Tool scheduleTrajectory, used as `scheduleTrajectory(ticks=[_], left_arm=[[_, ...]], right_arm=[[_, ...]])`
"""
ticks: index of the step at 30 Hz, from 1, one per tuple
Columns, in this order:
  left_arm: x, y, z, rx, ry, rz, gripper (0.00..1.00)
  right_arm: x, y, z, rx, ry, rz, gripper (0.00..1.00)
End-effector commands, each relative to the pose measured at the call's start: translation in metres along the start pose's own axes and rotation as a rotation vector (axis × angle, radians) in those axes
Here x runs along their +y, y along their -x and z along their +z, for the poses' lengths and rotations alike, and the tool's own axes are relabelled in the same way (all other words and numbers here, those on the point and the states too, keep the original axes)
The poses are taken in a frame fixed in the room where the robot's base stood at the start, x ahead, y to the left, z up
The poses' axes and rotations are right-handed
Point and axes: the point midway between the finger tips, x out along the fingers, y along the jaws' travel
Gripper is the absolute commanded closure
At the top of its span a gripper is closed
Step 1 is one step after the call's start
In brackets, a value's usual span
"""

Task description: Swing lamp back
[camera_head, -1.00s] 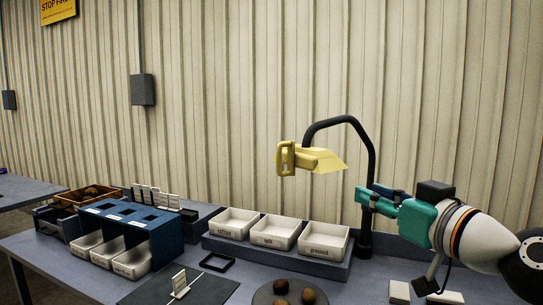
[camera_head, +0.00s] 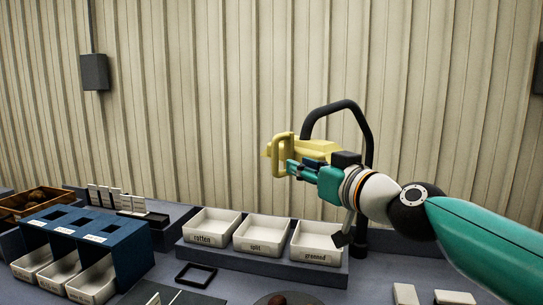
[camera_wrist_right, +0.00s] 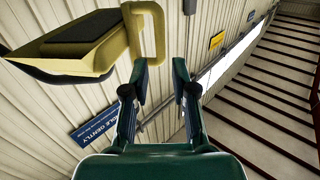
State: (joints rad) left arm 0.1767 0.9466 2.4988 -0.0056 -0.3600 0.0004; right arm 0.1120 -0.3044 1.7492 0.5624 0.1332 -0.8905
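The lamp has a yellow head (camera_head: 312,150) with a yellow loop handle (camera_head: 278,157) at its left end. Its black curved arm (camera_head: 345,104) rises from a post behind the white bins. My right gripper (camera_head: 290,168) is at the lamp head, its fingers pointing left close to the handle. In the right wrist view the gripper (camera_wrist_right: 156,78) is open with nothing between its fingers. The lamp handle (camera_wrist_right: 158,32) stands just beyond the fingertips there, slightly left of centre. Whether the fingers touch it cannot be told. My left gripper is out of view.
White bins marked rotten (camera_head: 212,227), split (camera_head: 262,235) and greened (camera_head: 316,243) stand on a grey riser below the lamp. A blue sorting box (camera_head: 93,238) is at left. A black frame (camera_head: 196,275) lies on the table. A corrugated wall is behind.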

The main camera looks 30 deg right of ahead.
Motion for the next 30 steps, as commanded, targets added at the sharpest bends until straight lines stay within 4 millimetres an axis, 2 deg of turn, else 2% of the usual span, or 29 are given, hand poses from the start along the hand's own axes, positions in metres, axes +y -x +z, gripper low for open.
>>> scheduleTrajectory(ticks=[1,6,13,19,28,30], left_arm=[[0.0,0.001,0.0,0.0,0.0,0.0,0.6],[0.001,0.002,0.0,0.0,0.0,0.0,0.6],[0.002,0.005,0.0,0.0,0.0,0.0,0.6],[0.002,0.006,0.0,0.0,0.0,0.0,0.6],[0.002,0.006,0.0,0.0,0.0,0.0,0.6],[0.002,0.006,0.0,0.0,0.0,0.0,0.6]], right_arm=[[0.001,-0.013,0.0,-0.002,-0.001,0.001,0.74],[0.002,-0.049,0.0,-0.001,-0.001,0.003,0.74],[0.003,-0.086,-0.001,0.001,0.0,0.005,0.74],[0.003,-0.1,-0.001,0.002,0.0,0.006,0.74],[0.003,-0.101,-0.001,0.002,0.0,0.006,0.74],[0.004,-0.101,-0.001,0.002,0.0,0.006,0.84]])
